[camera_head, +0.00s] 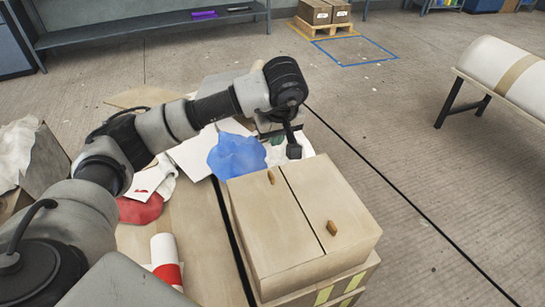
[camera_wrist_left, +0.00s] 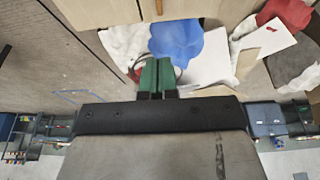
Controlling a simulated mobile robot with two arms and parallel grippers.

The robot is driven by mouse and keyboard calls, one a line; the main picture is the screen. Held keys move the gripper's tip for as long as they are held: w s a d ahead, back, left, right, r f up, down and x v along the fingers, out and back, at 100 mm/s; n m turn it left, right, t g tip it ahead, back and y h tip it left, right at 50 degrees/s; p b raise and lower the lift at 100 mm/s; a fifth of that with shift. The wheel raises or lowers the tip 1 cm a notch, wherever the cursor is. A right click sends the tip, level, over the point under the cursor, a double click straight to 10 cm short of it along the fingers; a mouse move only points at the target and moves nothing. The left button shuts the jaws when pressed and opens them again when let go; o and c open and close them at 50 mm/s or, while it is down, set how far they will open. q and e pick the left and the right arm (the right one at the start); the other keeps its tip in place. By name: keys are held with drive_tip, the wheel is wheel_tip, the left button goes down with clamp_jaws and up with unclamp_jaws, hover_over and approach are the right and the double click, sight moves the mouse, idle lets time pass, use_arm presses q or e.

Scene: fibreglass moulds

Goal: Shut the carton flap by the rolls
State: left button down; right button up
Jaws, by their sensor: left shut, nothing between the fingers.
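A tan carton-like box (camera_head: 270,262) stands at the lower centre of the head view. Its top shows two panels, the left panel (camera_head: 268,225) and the right panel (camera_head: 335,205), with a dark seam between them and a small brown handle on each. Both look flat. A white and red roll (camera_head: 165,255) lies left of the box. My left gripper (camera_head: 293,151) is beyond the box's far edge; I cannot tell if it touches. In the wrist view its green fingers (camera_wrist_left: 157,64) are together and empty, and part of the box (camera_wrist_left: 100,12) shows at the top. My right gripper is out of view.
Blue crumpled material (camera_head: 236,156) and white sheets lie beyond the box. A red cloth (camera_head: 142,208) lies left. A shelf (camera_head: 150,25) and a pallet with boxes (camera_head: 322,22) are at the back. Floor right of the box is clear.

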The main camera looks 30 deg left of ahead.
sight(271, 173)
use_arm(q)
drive_tip(key=x, duration=1.2)
drive_tip(key=shift+s+d+f, duration=0.2)
drive_tip(key=shift+s+d, duration=0.15)
drive_tip(key=shift+f, duration=0.6)
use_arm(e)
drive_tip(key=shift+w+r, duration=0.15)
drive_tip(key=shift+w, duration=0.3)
use_arm(q)
drive_tip(key=shift+f, duration=0.1)
